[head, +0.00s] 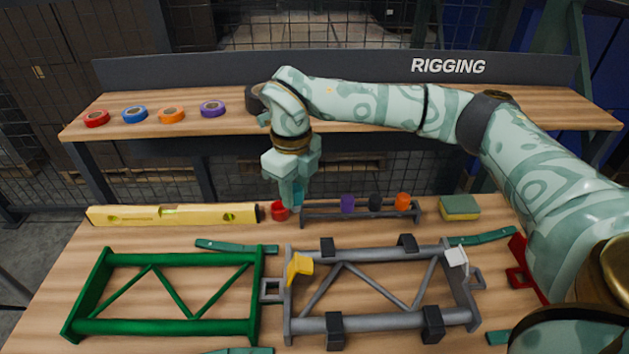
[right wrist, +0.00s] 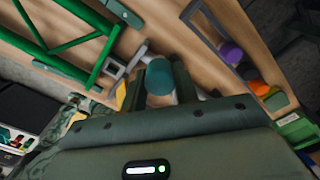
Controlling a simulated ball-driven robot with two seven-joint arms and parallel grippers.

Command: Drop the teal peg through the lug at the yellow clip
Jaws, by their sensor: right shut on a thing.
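My right gripper (head: 297,194) is shut on the teal peg (head: 298,196) above the back of the bench, near the left end of the peg rack. In the right wrist view the teal peg (right wrist: 159,77) shows between the two fingers. The yellow clip (head: 299,266) sits on the left end of the grey frame (head: 372,324). The lug (head: 270,291) is a square grey loop beside that clip, between the grey and green frames. The peg is behind the lug and apart from it. My left gripper is not in view.
The peg rack (head: 360,216) holds purple, black and orange pegs; a red piece (head: 280,211) is at its left end. A white clip (head: 456,257) sits on the grey frame's right end. A green frame (head: 165,326), yellow level (head: 172,215) and sponge (head: 459,208) lie around.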

